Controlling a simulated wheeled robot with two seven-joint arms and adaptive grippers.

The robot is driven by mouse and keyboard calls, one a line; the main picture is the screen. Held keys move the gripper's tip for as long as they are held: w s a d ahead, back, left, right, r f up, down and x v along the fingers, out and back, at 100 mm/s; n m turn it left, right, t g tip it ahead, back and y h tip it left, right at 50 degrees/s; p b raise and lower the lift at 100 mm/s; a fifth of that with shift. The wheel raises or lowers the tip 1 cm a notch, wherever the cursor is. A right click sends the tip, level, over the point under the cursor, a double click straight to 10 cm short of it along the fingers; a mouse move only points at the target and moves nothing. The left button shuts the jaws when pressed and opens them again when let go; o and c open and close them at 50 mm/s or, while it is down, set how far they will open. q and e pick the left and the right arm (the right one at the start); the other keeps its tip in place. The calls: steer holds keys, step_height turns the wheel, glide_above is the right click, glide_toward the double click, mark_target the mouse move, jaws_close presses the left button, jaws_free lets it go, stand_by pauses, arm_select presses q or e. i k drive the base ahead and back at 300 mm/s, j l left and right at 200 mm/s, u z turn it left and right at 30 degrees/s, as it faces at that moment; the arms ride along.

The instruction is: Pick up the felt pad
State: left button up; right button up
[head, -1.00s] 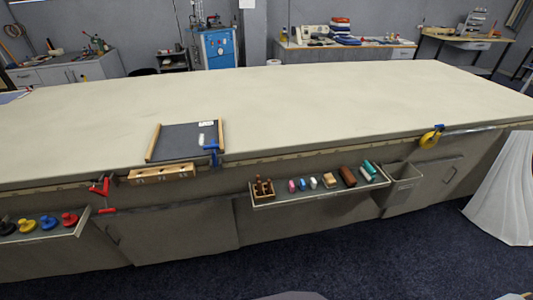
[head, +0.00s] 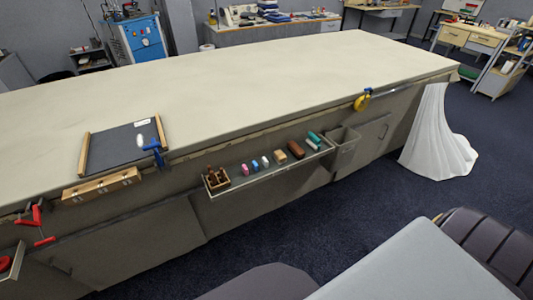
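I cannot tell for sure which item is the felt pad. On the narrow front shelf (head: 247,179) several small items lie in a row: a pink piece (head: 244,170), a blue-and-white piece (head: 255,166), a whitish piece (head: 265,162), a tan block (head: 280,156), a brown block (head: 295,149) and teal rolls (head: 313,139). A small white item (head: 140,140) lies on a dark board (head: 110,149) with wooden side rails, on the table. Neither gripper shows in the head view.
The long cloth table (head: 250,85) is mostly bare. A wooden holder (head: 216,180) stands at the shelf's left end and a grey bin (head: 342,149) at its right. A blue clamp (head: 154,150) and a yellow one (head: 362,102) grip the table edge. White cloth (head: 437,140) hangs at right.

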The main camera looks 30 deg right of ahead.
mark_target(279, 155)
steer(key=i+l, duration=0.25)
steer(key=i, duration=0.15)
steer(key=i+l+z, duration=0.15)
steer(key=i, duration=0.25)
